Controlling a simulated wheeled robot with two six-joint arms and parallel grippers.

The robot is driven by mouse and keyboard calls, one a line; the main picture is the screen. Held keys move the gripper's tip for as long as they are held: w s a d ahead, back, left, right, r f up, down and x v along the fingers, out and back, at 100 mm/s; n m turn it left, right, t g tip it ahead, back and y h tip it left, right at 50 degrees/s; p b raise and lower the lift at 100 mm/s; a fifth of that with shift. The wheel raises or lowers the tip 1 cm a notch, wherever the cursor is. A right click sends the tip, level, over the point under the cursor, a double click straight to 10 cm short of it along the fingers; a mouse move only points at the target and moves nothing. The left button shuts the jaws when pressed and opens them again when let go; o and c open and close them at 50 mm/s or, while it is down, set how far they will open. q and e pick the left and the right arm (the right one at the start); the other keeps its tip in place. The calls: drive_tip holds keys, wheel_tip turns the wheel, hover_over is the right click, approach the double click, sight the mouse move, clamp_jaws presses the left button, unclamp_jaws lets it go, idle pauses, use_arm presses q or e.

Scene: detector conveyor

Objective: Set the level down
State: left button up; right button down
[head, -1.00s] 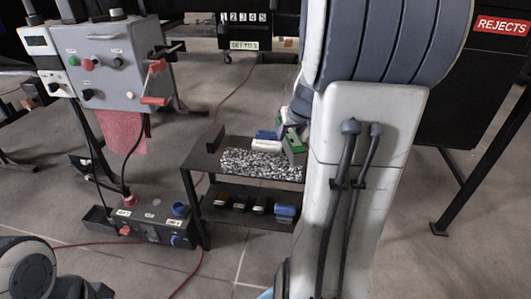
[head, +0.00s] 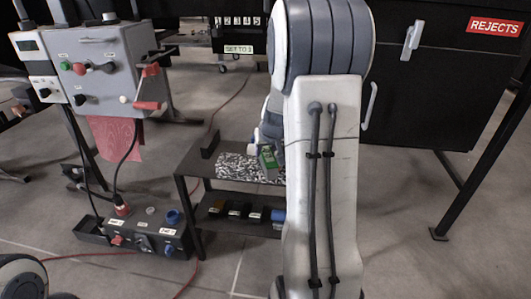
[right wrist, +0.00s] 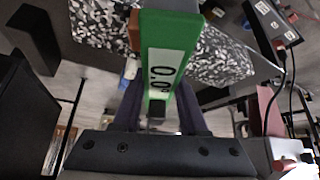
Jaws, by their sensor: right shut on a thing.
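The level (head: 267,158) is a green block near the right end of the speckled mat (head: 235,170) in the head view. The right wrist view shows it close up, with a green body (right wrist: 165,28) and a white display reading 0.0. My right gripper (right wrist: 158,108) is shut on it. In the head view my right arm hides part of the gripper and the table's right side. I cannot tell whether the level touches the mat. My left gripper is out of view.
The mat lies on a small dark table (head: 188,163) with several small items on its lower shelf. A dark block (head: 211,143) stands at the tabletop's left. A grey control box (head: 100,72) stands at left, and a black REJECTS bin (head: 430,120) at right.

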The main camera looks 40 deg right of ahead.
drive_tip(key=shift+f, duration=0.15)
drive_tip(key=shift+c, duration=2.2)
unclamp_jaws()
